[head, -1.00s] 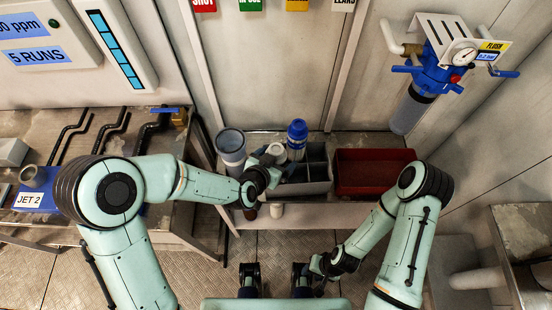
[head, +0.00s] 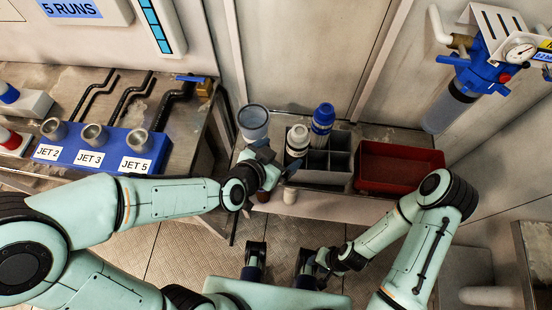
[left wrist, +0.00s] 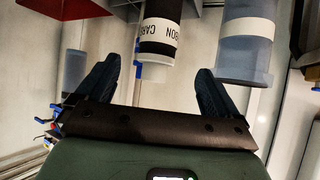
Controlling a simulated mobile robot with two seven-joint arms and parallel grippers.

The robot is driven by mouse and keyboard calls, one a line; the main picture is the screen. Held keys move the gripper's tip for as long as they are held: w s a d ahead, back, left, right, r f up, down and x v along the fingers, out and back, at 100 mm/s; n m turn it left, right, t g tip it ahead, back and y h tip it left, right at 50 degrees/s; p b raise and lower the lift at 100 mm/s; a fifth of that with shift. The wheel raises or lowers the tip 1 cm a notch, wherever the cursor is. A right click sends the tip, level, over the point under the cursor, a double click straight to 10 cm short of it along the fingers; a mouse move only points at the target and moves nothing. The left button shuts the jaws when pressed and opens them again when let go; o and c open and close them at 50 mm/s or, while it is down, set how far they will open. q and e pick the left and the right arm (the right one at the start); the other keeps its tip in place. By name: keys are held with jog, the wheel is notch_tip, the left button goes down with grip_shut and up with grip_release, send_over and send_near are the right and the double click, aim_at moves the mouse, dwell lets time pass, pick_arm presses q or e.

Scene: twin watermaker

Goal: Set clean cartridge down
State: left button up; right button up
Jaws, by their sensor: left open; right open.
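A cartridge with a white top (head: 297,140) stands at the left of the grey divided tray (head: 318,180), next to a blue-capped bottle (head: 322,118). In the left wrist view the cartridge (left wrist: 160,38) shows a dark body, a white label with "CARBON" lettering and a pale end. My left gripper (head: 272,165) is open in front of it. In the left wrist view the fingers (left wrist: 155,90) are spread on either side of its pale end with gaps visible. Whether it is clean cannot be told. My right gripper (head: 322,268) is low near my base, its fingers small and dark.
A grey-blue cylinder (head: 253,123) stands left of the cartridge, close to one left finger. A red tray (head: 398,168) lies to the right. Small white (head: 290,195) and brown pieces sit at the shelf front. A blue jet rack (head: 110,150) is at left.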

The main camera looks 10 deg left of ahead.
pick_arm(q)
jog(key=shift+s+a+r+b, duration=0.15)
jog(key=shift+s+r+b, duration=0.2)
jog(key=shift+s+b, duration=0.2)
jog(key=shift+w, duration=0.1)
